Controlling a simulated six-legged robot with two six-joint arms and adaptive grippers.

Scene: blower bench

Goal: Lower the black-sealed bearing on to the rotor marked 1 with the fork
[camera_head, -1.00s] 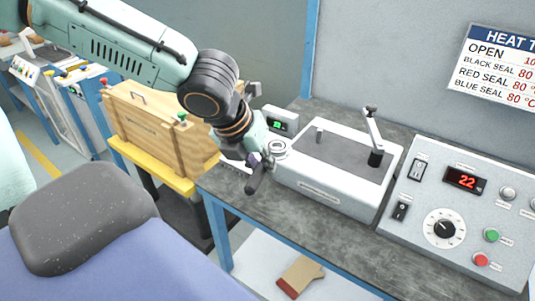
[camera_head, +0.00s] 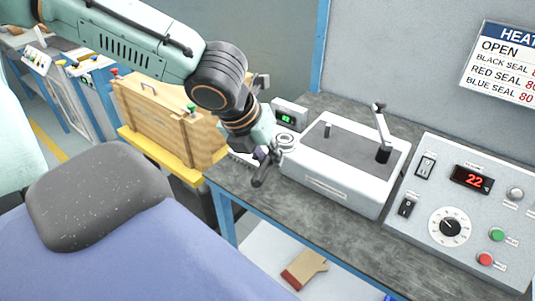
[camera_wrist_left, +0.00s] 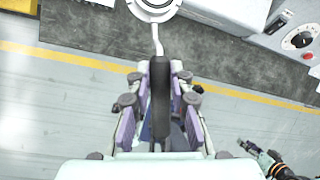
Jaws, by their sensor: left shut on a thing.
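My left gripper (camera_wrist_left: 160,112) is shut on the dark handle (camera_wrist_left: 160,90) of the fork, also visible in the head view (camera_head: 262,172). The fork's thin neck runs to a pale metal ring (camera_wrist_left: 155,4) at the top edge of the wrist view. In the head view this ring (camera_head: 286,142) appears beside the left end of the white heater; whether they touch is unclear. I cannot make out a black seal or the fork's tip. No rotor marked 1 is recognisable. What seems to be my right gripper (camera_wrist_left: 248,148) is small at the lower right of the wrist view.
The heater (camera_head: 325,183) with its upright lever stands on the grey bench (camera_head: 300,220). A control panel (camera_head: 435,220) reading 22 is to its right, a small green display (camera_head: 287,119) behind. A wooden crate (camera_head: 165,120) on a yellow-edged stand is left. Bare bench lies in front.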

